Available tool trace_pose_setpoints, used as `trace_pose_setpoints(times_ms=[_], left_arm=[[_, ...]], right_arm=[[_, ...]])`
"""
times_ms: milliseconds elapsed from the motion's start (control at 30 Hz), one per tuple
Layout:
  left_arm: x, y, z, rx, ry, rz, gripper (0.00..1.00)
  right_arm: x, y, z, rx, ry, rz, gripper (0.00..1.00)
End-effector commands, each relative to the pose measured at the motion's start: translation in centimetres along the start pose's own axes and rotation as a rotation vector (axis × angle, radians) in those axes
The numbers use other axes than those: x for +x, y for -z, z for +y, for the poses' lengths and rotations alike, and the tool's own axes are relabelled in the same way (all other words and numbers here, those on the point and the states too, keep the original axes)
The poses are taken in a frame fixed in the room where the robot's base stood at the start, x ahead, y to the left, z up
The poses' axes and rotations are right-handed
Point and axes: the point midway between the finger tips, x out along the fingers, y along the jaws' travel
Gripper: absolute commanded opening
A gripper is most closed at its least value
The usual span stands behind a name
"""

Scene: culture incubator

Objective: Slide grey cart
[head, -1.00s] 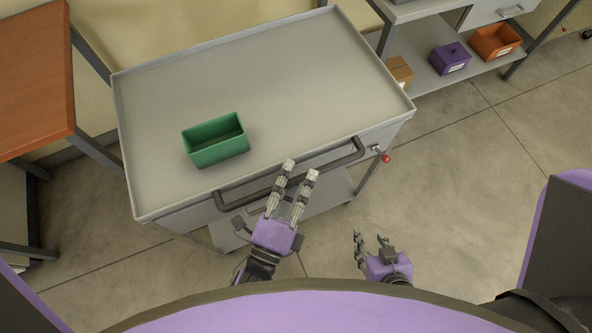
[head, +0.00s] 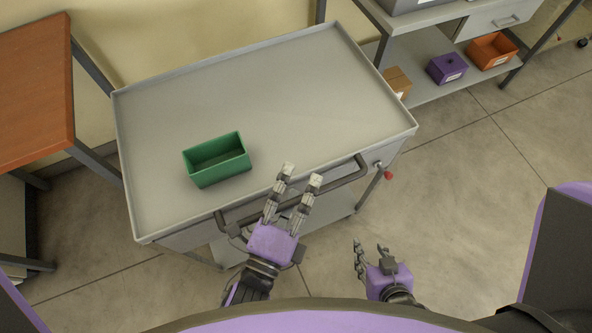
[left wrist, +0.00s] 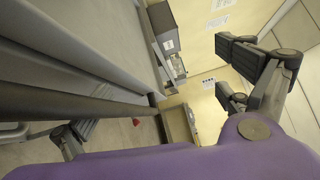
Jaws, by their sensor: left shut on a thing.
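The grey cart (head: 285,90) fills the middle of the head view, with a flat rimmed top. Its dark handle bar (head: 345,174) runs along the near side. My left gripper (head: 302,176) is shut on the handle, with its fingers reaching over the bar toward the cart's near rim. The hold itself is partly hidden. My right gripper (head: 371,246) is open and empty, low over the floor, apart from the cart.
A green bin (head: 217,170) stands on the cart top. An orange-topped table (head: 35,85) is close at left. A shelf unit (head: 430,90) at upper right holds purple (head: 447,69) and orange (head: 492,52) boxes and a cardboard box (head: 397,82). Floor at right is clear.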

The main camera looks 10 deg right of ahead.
Motion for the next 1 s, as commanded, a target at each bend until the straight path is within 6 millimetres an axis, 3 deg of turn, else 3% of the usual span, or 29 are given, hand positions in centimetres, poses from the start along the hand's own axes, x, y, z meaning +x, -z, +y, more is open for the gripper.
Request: trace_pose_setpoints(times_ms=[33,667,1000], left_arm=[[0.1,-0.3,-1.4,0.007,0.033,-0.004,0.72],[-4.5,-0.1,-0.6,0.002,0.026,-0.002,0.57],[-6.9,0.1,-0.4,-0.001,0.025,-0.001,0.56]], right_arm=[[-0.1,0.1,0.0,0.001,0.0,0.002,0.4],[0.1,-0.7,0.0,0.001,0.0,-0.01,0.4],[0.2,-1.0,-0.1,0.001,0.0,-0.015,0.4]])
